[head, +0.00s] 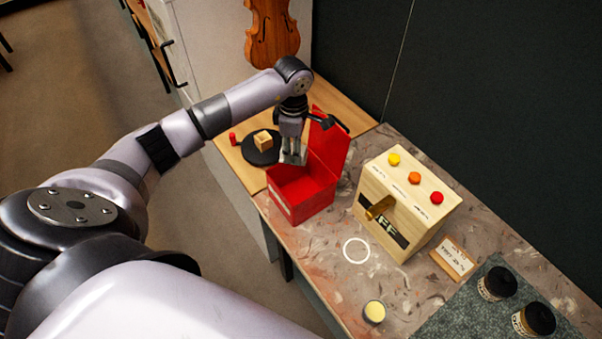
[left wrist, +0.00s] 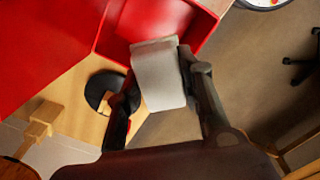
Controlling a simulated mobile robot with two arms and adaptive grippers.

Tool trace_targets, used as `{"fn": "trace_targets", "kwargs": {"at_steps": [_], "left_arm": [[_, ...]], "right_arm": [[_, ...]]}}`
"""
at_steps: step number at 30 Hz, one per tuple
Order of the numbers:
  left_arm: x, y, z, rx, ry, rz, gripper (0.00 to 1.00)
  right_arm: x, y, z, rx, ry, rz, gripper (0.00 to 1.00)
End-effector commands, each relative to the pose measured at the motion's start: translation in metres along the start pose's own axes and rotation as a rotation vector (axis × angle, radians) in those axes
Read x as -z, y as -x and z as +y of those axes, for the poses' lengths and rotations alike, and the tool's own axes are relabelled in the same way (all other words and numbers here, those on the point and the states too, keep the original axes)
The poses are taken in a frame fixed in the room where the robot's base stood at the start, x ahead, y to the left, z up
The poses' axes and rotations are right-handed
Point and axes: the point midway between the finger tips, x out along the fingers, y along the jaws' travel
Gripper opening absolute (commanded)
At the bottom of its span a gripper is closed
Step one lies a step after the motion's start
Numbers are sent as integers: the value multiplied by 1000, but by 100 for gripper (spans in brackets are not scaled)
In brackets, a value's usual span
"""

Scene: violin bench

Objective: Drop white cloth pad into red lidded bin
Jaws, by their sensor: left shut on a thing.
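The red lidded bin (head: 305,197) stands at the far end of the bench with its lid (head: 328,147) raised at the back. My left gripper (head: 292,150) is shut on the white cloth pad (left wrist: 160,75) and points down over the bin's left rear rim. In the left wrist view the pad sits between the fingers, with the red bin (left wrist: 205,28) beyond it. In the head view the pad is small and hard to tell from the fingertips. My right gripper is not in view.
A wooden box (head: 410,203) with coloured buttons stands right of the bin. A black round disc (head: 261,148) with a wooden block (head: 263,139) lies left of it. Dark-lidded jars (head: 497,284) stand on a grey mat at front right. A violin (head: 272,35) hangs behind.

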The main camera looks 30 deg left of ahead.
Motion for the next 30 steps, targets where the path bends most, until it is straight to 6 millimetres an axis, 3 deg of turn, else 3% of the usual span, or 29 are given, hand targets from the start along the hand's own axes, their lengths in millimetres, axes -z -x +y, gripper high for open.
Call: {"fn": "trace_targets", "kwargs": {"at_steps": [9, 20, 21, 30], "left_arm": [[0, -40, 0, 1, -2, 0, 12], [0, -44, 0, 0, -4, 0, 12], [0, -44, 0, 0, -4, 1, 37], [0, -44, 0, -1, -4, 1, 57]], "right_arm": [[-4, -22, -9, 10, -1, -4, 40], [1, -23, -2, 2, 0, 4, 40], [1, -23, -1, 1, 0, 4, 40], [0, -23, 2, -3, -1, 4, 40]]}}
